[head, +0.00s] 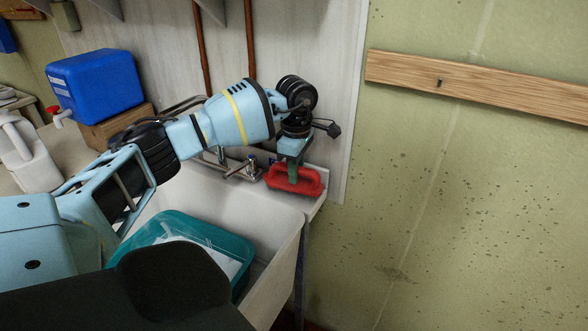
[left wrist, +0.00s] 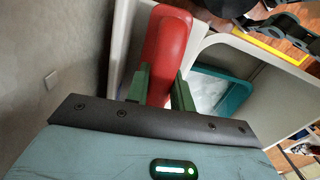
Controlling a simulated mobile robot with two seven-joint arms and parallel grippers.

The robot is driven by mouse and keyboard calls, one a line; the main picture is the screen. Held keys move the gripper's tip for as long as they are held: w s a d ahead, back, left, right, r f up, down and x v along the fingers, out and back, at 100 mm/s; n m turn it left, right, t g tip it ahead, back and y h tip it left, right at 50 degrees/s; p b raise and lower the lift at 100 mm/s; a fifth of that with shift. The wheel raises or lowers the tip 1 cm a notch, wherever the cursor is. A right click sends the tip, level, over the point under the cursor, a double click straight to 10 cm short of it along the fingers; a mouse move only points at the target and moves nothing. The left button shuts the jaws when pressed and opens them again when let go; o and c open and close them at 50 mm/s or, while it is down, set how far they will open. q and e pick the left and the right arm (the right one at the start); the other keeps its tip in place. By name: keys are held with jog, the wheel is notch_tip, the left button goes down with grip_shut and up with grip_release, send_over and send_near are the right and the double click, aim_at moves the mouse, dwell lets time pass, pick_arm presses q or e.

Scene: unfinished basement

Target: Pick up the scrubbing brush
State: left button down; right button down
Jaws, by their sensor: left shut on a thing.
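The scrubbing brush (head: 294,181) is red with a looped handle. It is at the back right corner of the white sink, by the rim. My left gripper (head: 290,168) reaches down onto it from above and is shut on it. In the left wrist view the red brush (left wrist: 168,55) lies between the two green fingers of the gripper (left wrist: 160,90). Its underside is hidden, so I cannot tell whether it touches the rim. My right gripper is not in view.
The white sink (head: 275,262) holds a teal tub (head: 247,248) with pale contents. A tap (head: 245,168) stands just left of the brush. A blue container (head: 95,82) sits on a wooden block, with a white jug (head: 28,152) nearby. The wall is close on the right.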

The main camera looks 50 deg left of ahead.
pick_arm(q)
notch_tip(320, 180, up, 10)
dwell(0.5)
